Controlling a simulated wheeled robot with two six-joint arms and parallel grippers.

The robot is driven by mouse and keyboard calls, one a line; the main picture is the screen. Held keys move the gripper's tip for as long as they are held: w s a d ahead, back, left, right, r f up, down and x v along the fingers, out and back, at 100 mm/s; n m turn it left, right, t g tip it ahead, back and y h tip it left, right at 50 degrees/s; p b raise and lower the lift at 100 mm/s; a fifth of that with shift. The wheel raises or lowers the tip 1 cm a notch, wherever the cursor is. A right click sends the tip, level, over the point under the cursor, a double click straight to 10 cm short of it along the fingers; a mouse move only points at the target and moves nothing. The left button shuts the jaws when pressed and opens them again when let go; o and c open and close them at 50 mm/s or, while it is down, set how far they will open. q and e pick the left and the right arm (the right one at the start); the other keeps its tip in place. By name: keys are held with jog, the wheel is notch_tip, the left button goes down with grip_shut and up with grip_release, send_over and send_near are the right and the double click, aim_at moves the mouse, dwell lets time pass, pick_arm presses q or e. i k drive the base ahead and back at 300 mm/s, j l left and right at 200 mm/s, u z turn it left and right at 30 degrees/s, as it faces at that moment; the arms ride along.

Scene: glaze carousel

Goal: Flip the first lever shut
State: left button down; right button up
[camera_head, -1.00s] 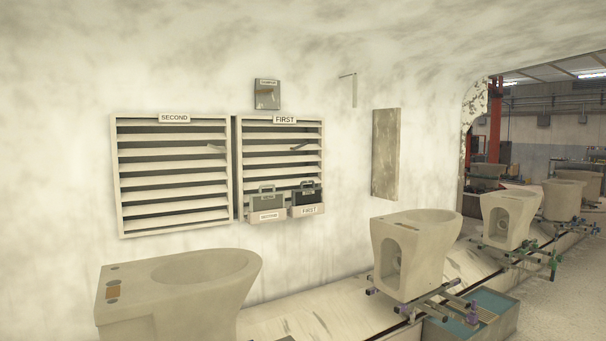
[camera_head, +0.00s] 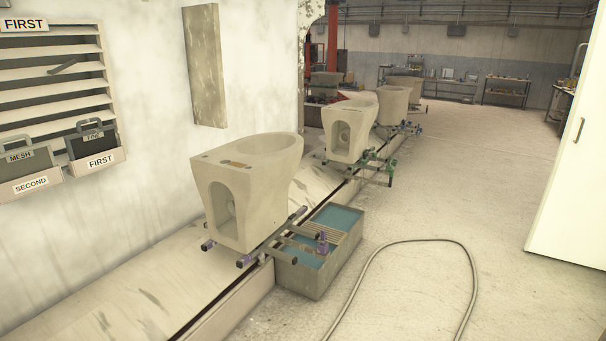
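The louvre panel labelled FIRST (camera_head: 60,72) is on the wall at the left edge, cut off by the frame. Its lever (camera_head: 63,65) is a short dark bar sticking out across the upper slats, sloping up to the right. Dark gaps show between the slats, so the louvre looks open. The panel labelled SECOND is out of view. Neither of my grippers is in view.
Holders labelled SECOND (camera_head: 31,185) and FIRST (camera_head: 101,161) carry handled plates below the panel. Toilet bowls (camera_head: 245,185) stand on a low rail track. A water trough (camera_head: 318,275) and a hose (camera_head: 415,241) are in front. The floor at right is clear; a white door stands far right.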

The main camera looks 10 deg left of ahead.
aim_at(57, 69)
jog(key=i+l+u, duration=0.1)
jog(key=i, duration=0.45)
jog(key=i+l+u, duration=0.1)
jog(key=i, duration=0.4)
jog(key=i+l+u, duration=0.1)
jog(key=i, duration=0.45)
jog(key=i+j+u, duration=0.4)
jog(key=i, duration=0.25)
jog(key=i+u, duration=0.45)
jog(key=i, duration=0.25)
jog(key=i+j, duration=0.15)
jog(key=i, duration=0.15)
